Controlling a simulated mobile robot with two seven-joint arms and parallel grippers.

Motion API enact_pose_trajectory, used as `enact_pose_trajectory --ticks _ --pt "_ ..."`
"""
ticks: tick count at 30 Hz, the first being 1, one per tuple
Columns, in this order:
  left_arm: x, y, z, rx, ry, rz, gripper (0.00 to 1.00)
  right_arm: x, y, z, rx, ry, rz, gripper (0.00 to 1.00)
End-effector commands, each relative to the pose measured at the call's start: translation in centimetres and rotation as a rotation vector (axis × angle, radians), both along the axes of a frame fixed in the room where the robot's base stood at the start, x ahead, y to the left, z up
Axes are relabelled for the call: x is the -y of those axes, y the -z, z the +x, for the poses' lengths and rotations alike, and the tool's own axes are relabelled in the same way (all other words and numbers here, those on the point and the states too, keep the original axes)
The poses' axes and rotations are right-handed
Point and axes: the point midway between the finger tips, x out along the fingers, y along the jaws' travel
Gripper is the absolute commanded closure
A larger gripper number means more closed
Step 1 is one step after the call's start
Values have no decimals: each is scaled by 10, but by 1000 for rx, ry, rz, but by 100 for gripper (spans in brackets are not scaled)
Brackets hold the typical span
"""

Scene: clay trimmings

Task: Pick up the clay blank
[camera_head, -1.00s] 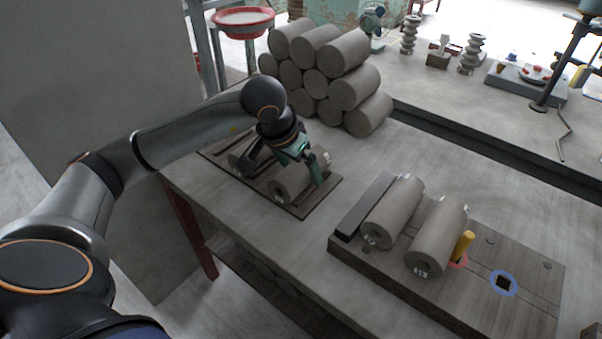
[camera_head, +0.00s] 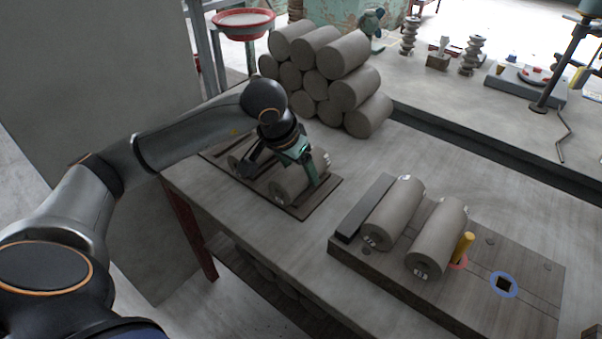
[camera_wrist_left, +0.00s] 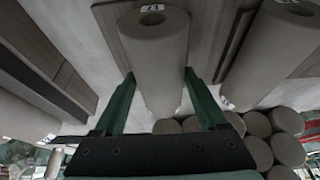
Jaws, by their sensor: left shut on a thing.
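A grey clay blank (camera_head: 294,182) lies on a dark wooden tray (camera_head: 303,212) at the left end of the table. My left gripper (camera_head: 283,172) is down over it with green fingers on either side, shut on it. In the left wrist view the blank (camera_wrist_left: 154,55) lies between the two fingers (camera_wrist_left: 155,100), with a white label on its far end. A second blank (camera_wrist_left: 275,50) lies beside it, mostly hidden behind my gripper in the head view. Two more labelled blanks (camera_head: 394,212) (camera_head: 437,237) lie on a wooden board to the right. My right gripper is not in view.
A stack of several clay cylinders (camera_head: 352,88) stands just behind the tray. The wooden board (camera_head: 480,290) at right carries a yellow peg (camera_head: 463,246) and a blue ring (camera_head: 503,284). The table between tray and board is clear.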

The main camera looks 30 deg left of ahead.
Motion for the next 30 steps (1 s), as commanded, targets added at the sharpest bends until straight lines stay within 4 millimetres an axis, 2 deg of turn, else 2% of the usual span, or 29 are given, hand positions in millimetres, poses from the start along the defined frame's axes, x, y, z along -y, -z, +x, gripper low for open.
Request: enact_pose_trajectory --ticks 1,4,5,20,26,29,30 --pt "0 0 0 1 0 0 88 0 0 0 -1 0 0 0" --pt "0 0 0 1 0 0 99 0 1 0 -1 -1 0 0" --pt "0 0 0 1 0 0 100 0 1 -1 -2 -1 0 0" --pt "0 -4 1 7 0 -1 100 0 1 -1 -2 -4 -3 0" --pt "0 -19 2 9 -1 0 100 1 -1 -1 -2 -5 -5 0" --pt "-1 -37 2 11 -1 0 100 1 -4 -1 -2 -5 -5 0" --pt "2 -45 -5 12 1 0 100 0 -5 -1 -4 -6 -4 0"
